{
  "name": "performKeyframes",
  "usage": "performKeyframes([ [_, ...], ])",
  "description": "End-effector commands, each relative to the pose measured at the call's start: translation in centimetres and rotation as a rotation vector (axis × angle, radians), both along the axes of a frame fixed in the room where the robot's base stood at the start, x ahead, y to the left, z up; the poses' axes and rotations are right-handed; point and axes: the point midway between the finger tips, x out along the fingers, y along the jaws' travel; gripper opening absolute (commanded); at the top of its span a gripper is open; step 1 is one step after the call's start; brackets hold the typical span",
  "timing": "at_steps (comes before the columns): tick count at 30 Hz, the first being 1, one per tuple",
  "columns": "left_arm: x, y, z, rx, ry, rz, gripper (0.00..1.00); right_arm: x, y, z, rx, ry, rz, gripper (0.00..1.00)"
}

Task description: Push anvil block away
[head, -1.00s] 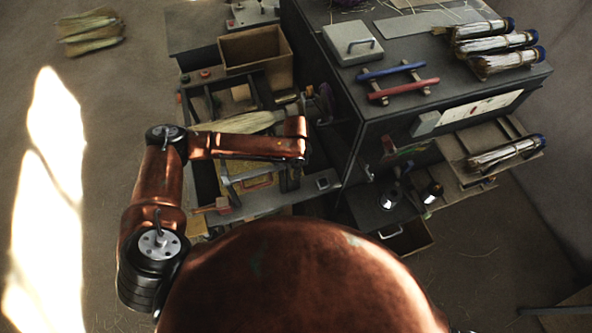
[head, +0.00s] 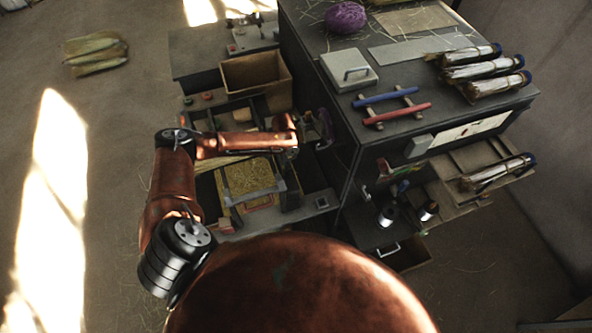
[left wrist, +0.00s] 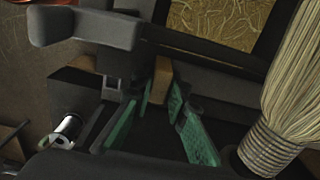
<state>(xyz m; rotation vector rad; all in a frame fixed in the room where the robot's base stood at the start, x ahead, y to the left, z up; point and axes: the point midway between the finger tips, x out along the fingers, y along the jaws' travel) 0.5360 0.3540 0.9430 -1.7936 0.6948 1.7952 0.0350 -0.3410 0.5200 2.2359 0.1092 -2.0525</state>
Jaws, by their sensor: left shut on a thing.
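My left gripper (left wrist: 160,95) points down over the open drawer unit; its green-padded fingers show in the left wrist view. They are closed in on a small tan wooden piece (left wrist: 162,78) between the tips. In the head view my left gripper (head: 291,158) is mostly hidden under its own wrist. A dark upright block (head: 290,193) stands right of the straw-filled tray (head: 223,187), below the gripper in the picture. I cannot tell for certain whether this is the anvil block. My right gripper is not in view.
A bound broom head (left wrist: 285,110) stands close to the right of the fingers. The dark cabinet (head: 345,165) rises right of the arm, carrying blue and red handles (head: 395,112) and several straw bundles. An open cardboard box (head: 255,80) lies behind.

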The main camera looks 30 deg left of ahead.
Motion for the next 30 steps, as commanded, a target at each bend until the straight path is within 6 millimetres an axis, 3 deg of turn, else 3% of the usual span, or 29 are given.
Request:
performKeyframes([
  [5, 0.4, 0.4, 0.2, 0.008, -0.010, 0.003, 0.00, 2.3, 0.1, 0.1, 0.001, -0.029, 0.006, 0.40],
  [6, 0.5, 0.4, 0.3, 0.009, -0.009, 0.003, 0.16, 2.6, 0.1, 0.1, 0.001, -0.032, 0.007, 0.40],
  [13, 0.5, 0.2, 0.2, 0.007, -0.007, 0.000, 0.32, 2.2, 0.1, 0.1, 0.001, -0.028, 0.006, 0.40],
  [23, 0.4, 0.1, 0.5, 0.005, -0.005, -0.001, 0.32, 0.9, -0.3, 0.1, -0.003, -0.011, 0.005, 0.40],
  [30, 0.4, 0.1, 4.2, 0.005, -0.007, -0.001, 0.32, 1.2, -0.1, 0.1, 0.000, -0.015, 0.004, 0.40],
])
